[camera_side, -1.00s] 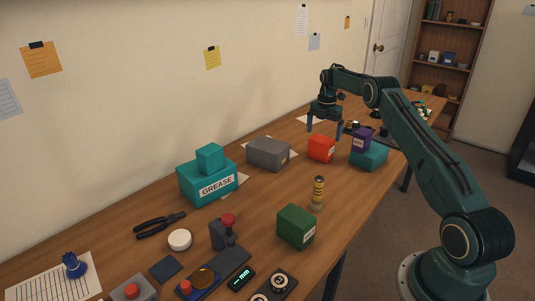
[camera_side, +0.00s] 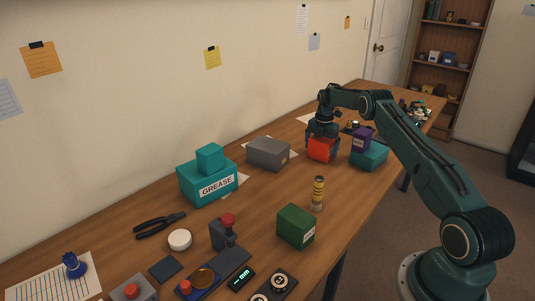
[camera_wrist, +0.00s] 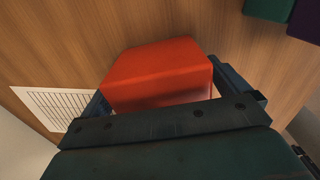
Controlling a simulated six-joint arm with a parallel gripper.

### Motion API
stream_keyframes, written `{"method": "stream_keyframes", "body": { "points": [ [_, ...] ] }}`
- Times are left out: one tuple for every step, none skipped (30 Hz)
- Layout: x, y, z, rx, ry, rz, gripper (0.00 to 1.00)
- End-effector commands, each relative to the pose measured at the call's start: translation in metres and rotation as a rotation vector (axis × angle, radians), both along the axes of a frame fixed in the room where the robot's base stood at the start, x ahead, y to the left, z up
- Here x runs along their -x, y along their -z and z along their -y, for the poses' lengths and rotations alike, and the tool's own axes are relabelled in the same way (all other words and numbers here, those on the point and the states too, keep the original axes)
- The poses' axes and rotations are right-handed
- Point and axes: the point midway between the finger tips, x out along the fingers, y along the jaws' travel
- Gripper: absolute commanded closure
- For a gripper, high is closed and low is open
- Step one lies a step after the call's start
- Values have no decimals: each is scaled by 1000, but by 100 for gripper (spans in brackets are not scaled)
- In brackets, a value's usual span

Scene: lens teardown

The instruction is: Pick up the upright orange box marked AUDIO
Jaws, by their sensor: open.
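The orange-red box (camera_side: 321,150) stands upright on the wooden table, with a small pale label too small to read in the side view. My gripper (camera_side: 323,144) is down over it from above, with its open fingers at either side of the box. In the wrist view the box (camera_wrist: 158,75) lies between the two fingers of my gripper (camera_wrist: 168,88). Its near lower part is hidden behind the gripper body. I cannot tell whether either finger touches it.
A teal box (camera_side: 369,156) with a purple box (camera_side: 362,139) on it stands close to the right. A grey box (camera_side: 268,153) stands to the left. A brass-coloured cylinder (camera_side: 318,192) and a green box (camera_side: 296,226) stand nearer the camera. A printed sheet (camera_wrist: 48,105) lies nearby.

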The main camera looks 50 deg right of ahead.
Motion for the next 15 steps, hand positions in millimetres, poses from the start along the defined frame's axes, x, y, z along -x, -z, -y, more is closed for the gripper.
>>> {"method": "stream_keyframes", "body": {
  "points": [
    [0,4,0,0,0,0,0],
    [0,5,0,0,0,0,0],
    [0,7,0,0,0,0,0],
    [0,8,0,0,0,0,0],
    [0,8,0,0,0,0,0],
    [0,8,0,0,0,1,0],
    [0,8,0,0,0,1,0],
    [0,8,0,1,0,1,0],
    [0,8,0,0,0,1,0],
    [0,8,0,0,0,1,0],
    [0,8,0,0,0,1,0],
    [0,8,0,0,0,1,0],
    [0,8,0,0,0,1,0],
    [0,8,0,0,0,1,0],
    [0,8,0,0,0,1,0]
  ]
}}
